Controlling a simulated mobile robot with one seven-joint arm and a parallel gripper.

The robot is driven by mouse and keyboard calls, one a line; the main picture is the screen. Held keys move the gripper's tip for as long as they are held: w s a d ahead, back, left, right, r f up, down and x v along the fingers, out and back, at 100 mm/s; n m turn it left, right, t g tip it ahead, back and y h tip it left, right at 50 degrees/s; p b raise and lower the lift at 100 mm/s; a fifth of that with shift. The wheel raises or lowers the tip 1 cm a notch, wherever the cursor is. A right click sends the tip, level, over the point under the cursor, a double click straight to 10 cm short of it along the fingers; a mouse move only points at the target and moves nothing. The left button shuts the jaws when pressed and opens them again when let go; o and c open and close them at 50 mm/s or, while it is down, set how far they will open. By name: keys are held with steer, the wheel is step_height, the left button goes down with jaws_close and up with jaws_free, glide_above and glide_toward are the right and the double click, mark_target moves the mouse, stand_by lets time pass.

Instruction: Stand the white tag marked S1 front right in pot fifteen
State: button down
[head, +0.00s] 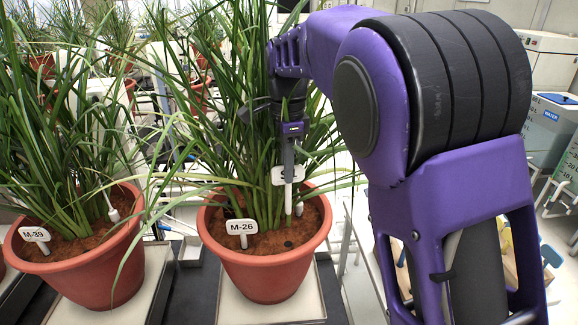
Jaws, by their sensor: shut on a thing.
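My gripper (288,172) points down over the right part of a terracotta pot (262,272) with a grassy plant. It is shut on a white tag (302,173), whose plate shows on both sides of the finger. The finger covers the middle of the plate, so I cannot read its marking. I cannot tell whether the tag's stem touches the soil. A white tag reading M-26 (240,227) stands in the front left of this pot's soil. A small dark hole (288,244) shows in the soil at the front. No pot number is visible.
A white stake (299,208) stands in the soil close right of my gripper. Left is another planted pot (105,277) with a tag reading M-39 (34,234) and a white probe (112,212). Long leaves crowd my gripper. The pot's front soil is fairly open.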

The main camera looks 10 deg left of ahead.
mark_target(287, 204)
steer(key=shift+p, duration=1.1)
steer(key=shift+f, duration=1.05)
step_height(287, 204, down, 5)
steer(key=b, duration=0.4)
steer(key=shift+f+b, duration=0.2)
steer(key=shift+b, duration=0.2)
steer(key=shift+f+b, duration=0.35)
steer(key=shift+f, duration=0.75)
steer(key=shift+f+b, duration=1.25)
steer(key=shift+f, duration=1.1)
steer(key=c, duration=0.9)
jaws_free()
